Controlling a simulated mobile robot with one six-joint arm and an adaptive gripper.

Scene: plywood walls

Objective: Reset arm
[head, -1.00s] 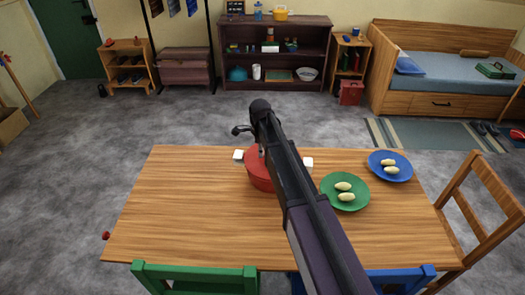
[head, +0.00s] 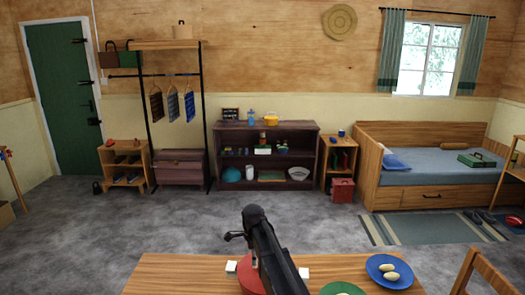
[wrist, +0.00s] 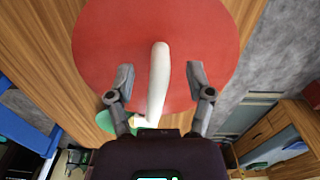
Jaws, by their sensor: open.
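The fingertips are hidden in the head view.
A blue plate (head: 378,279) with pale egg-like items lies right of the pot, and a green plate (head: 338,288) is cut off nearer. A wooden chair (head: 482,272) stands right. Grey floor (head: 150,225) is open toward the dark shelf (head: 222,155) and bed (head: 430,195).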

